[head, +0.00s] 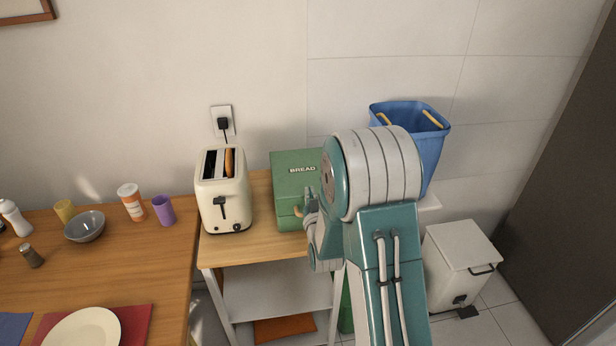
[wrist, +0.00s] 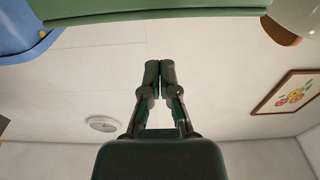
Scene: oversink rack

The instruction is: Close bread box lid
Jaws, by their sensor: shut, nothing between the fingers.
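The green bread box (head: 290,190) stands on the small wooden-topped shelf, right of the toaster, with BREAD written on its panel. A small tan knob-like part shows low on its front. My arm hides its right side, and I cannot tell how far the lid is open. My gripper (head: 310,198) is at the box's front right, mostly hidden behind my arm. In the wrist view my gripper (wrist: 160,72) has its fingertips together with nothing between them. A green edge, likely the bread box (wrist: 150,12), crosses the top of that view, apart from the fingertips.
A cream toaster (head: 225,190) with bread in it stands close left of the box. A blue bag-like bin (head: 432,150) stands behind my arm at right. A white pedal bin (head: 462,265) is on the floor. The wooden table (head: 150,265) at left holds dishes and bottles.

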